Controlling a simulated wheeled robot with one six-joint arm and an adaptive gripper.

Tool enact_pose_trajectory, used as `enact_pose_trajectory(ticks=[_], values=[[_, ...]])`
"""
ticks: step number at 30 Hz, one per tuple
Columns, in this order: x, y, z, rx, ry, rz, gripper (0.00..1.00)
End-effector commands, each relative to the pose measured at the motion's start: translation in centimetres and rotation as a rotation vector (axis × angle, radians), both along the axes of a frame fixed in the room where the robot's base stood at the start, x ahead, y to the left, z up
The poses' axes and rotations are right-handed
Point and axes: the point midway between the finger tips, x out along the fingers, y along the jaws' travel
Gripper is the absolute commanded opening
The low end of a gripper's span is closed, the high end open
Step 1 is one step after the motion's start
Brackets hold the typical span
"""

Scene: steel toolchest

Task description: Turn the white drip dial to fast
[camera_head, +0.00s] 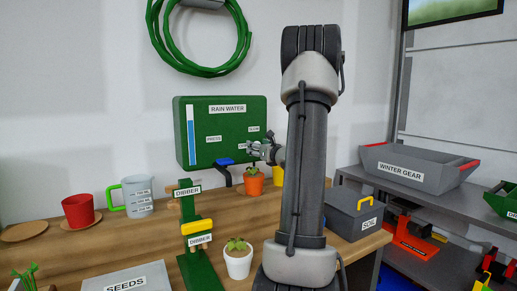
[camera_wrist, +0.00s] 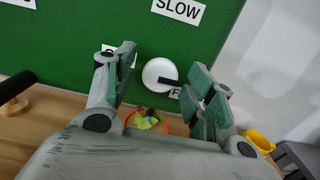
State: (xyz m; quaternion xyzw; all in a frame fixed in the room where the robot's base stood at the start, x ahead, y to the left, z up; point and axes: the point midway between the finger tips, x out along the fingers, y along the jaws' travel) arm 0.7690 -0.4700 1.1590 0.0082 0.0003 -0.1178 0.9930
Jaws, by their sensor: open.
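The white drip dial (camera_wrist: 152,70) is on the green rain water panel (camera_head: 225,124). Its black pointer (camera_wrist: 169,82) points right and slightly down, toward a label starting with F (camera_wrist: 175,93) that my right finger partly covers. The SLOW label (camera_wrist: 178,9) is above the dial. Another label (camera_wrist: 107,49) at left is mostly hidden by my left finger. My gripper (camera_wrist: 162,62) is open, with one finger on each side of the dial; I cannot tell whether they touch it. In the head view my gripper (camera_head: 262,151) is at the panel's lower right and hides the dial.
An orange potted plant (camera_head: 254,184) stands just below my gripper. A grey SOIL box (camera_head: 353,215) is to the right on the wooden bench. A green dibber stand (camera_head: 187,220) and white pot (camera_head: 238,262) stand in front.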

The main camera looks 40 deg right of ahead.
Motion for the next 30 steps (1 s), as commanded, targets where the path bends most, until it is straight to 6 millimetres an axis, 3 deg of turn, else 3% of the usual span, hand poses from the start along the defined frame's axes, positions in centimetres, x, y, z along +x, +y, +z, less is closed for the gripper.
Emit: enact_pose_trajectory(ticks=[5,8,15,21,30], values=[[-0.5,0.1,0.1,-0.001,-0.001,-0.001,0.55],[-1.8,0.3,0.1,-0.001,-0.002,-0.002,0.55],[-7.0,1.6,0.1,0.0,-0.001,-0.004,0.55],[-10.4,2.4,0.0,-0.001,0.0,-0.003,0.55],[-11.7,2.8,0.0,0.0,0.0,0.001,0.55]])
